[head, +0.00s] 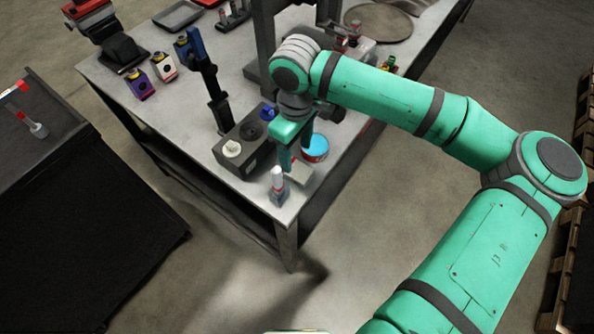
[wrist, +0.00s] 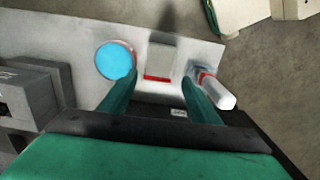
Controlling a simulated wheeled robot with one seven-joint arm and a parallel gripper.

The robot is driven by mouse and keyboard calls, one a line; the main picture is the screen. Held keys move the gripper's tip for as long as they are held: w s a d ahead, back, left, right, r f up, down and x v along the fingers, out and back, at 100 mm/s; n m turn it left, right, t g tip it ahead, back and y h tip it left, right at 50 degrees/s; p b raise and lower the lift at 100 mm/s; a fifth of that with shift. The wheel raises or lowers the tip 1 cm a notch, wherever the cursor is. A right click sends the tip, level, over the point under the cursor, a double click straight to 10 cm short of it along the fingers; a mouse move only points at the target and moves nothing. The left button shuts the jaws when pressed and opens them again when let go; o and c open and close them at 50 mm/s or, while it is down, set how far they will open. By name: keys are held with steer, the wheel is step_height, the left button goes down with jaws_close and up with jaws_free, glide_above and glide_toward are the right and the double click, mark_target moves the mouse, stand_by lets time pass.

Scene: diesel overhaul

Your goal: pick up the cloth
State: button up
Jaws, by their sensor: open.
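A small pale grey-beige folded piece with a red stripe along its near edge, which looks like the cloth (wrist: 161,55), lies on the bench top. In the wrist view it shows ahead of my gripper (wrist: 158,82), between the lines of the two fingers. My gripper is open with nothing held. In the head view my gripper (head: 295,157) points down over the bench's near corner, and the pale cloth (head: 302,173) is partly hidden behind a finger. I cannot tell the exact height gap.
A round blue-topped tin (wrist: 115,61) is close left of the cloth in the wrist view; a white tube with a red band (wrist: 218,92) is close right. A dark box with knobs (head: 240,150) stands beside my gripper. The bench edge is near.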

mark_target(297, 169)
steer(key=shift+w+f, duration=0.1)
steer(key=shift+f, duration=3.5)
steer(key=c, duration=0.8)
